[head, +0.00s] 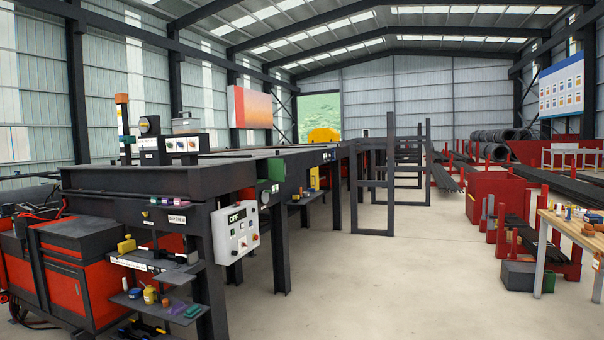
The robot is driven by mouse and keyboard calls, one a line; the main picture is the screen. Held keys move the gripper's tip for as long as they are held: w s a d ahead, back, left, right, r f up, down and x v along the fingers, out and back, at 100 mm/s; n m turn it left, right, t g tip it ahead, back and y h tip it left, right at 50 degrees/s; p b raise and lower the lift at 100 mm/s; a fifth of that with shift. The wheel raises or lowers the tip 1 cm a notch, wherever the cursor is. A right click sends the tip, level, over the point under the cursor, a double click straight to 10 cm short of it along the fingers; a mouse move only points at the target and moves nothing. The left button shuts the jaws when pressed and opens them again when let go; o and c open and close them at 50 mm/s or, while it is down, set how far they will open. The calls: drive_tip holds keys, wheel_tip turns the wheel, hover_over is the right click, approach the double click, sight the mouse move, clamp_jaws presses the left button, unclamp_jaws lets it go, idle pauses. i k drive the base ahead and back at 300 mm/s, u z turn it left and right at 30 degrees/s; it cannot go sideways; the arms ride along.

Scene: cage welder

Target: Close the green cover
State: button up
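A green plate (277,169) shows on the front side of the long black machine (140,180), just right of the picture's middle-left. My gripper is not in view.
A grey control box (235,232) marked OFF hangs left of the green parts. A shelf with small jars (150,297) and red cabinets (65,265) stand at left. A wooden table (565,232) is at right. The floor (380,280) between is clear.

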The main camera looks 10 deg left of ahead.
sight(277, 167)
drive_tip(key=z, duration=0.35)
drive_tip(key=k, duration=0.9)
drive_tip(key=z, duration=0.6)
drive_tip(key=i, duration=6.5)
drive_tip(key=u, duration=0.2)
drive_tip(key=i, duration=1.3)
drive_tip(key=u, duration=0.6)
drive_tip(key=i, duration=1.25)
drive_tip(key=u, duration=0.7)
